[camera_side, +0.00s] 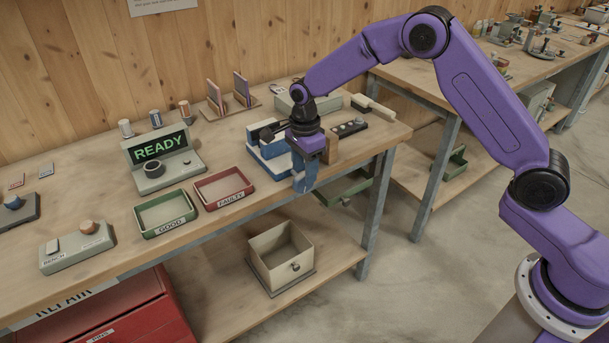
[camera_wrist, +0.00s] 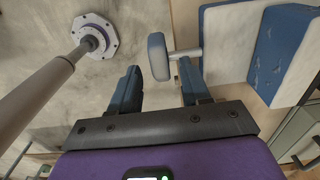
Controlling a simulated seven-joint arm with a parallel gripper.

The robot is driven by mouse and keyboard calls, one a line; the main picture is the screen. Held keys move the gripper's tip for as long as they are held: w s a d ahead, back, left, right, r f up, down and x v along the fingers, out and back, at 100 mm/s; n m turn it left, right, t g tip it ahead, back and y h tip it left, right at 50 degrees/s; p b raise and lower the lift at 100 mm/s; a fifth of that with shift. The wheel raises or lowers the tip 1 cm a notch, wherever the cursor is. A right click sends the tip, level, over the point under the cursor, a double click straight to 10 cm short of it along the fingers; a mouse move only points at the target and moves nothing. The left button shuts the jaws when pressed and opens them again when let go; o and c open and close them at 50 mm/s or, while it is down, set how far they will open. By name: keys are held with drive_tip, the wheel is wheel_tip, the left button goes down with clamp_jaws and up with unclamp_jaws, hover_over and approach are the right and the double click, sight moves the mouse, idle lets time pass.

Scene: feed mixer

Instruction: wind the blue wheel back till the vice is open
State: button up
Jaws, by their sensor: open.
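The blue wheel (camera_wrist: 158,57) shows in the wrist view on a pale shaft that runs right to the vice (camera_wrist: 232,42). The vice is a blue and white block; in the side view the vice (camera_side: 268,160) sits at the bench's front edge. My gripper (camera_wrist: 159,74) is open, with its blue fingers either side of the wheel's near end. I see a gap on both sides, so it is not clamped. In the side view my gripper (camera_side: 300,183) points down just off the bench edge, hiding the wheel. How far the vice jaws are apart is unclear.
A red FAULTY tray (camera_side: 223,188) and a green GOOD tray (camera_side: 165,213) lie left of the vice. A wooden block (camera_side: 332,149) stands close to my gripper's right. An open bin (camera_side: 281,257) stands on the lower shelf.

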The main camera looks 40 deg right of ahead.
sight(300, 175)
drive_tip(key=shift+f, duration=1.45)
clamp_jaws()
drive_tip(key=shift+a, duration=0.1)
drive_tip(key=h, duration=0.2)
drive_tip(key=shift+a+h, duration=0.25)
drive_tip(key=shift+h, duration=0.05)
drive_tip(key=shift+a+h, duration=0.1)
drive_tip(key=shift+h, duration=1)
